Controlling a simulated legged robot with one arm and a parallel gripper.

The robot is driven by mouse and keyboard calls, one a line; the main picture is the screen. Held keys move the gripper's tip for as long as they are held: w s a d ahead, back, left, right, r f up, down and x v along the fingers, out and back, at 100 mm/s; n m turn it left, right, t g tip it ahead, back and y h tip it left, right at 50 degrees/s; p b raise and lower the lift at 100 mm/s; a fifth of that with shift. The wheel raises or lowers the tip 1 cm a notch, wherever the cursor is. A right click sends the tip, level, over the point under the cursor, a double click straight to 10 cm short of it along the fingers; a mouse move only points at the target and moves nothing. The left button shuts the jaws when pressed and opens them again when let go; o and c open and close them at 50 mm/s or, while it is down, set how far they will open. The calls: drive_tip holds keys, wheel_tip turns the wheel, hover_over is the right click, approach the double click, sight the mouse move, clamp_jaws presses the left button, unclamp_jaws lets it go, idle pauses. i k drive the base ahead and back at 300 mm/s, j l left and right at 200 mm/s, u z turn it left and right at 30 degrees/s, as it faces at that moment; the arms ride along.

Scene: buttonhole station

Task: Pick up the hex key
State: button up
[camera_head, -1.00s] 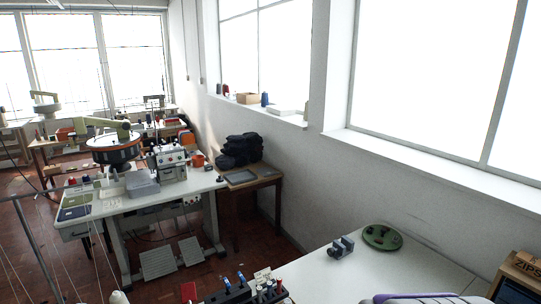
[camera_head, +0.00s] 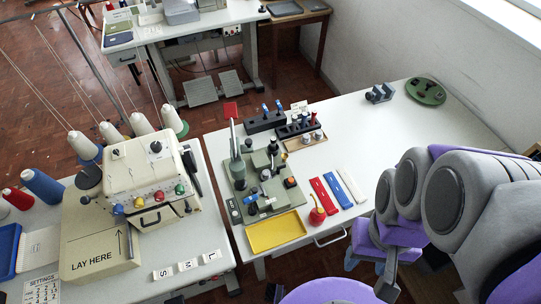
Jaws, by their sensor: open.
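I cannot make out a hex key for certain at this size. A black rack (camera_head: 265,122) with blue-topped tools stands at the back of the white table (camera_head: 350,130). A second dark rack (camera_head: 297,129) with red and dark upright pieces stands beside it, with a small label card behind. A grey-green buttonhole machine (camera_head: 262,180) stands in front of the racks on a base plate. My arm's grey and purple links fill the right side.
A yellow tray (camera_head: 276,231), a red oil can (camera_head: 317,213) and red, blue and white strips (camera_head: 338,190) lie near the front edge. A grey clamp-like block (camera_head: 380,93) and a green disc (camera_head: 425,91) are at the back right. The table between is clear.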

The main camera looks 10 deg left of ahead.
sight(250, 199)
drive_tip(key=j+u, duration=0.1)
drive_tip(key=u, duration=0.25)
drive_tip(key=i+j+u, duration=0.1)
drive_tip(key=u, duration=0.25)
drive_tip(key=j+u, duration=0.1)
drive_tip(key=u, duration=0.25)
drive_tip(key=z, duration=0.35)
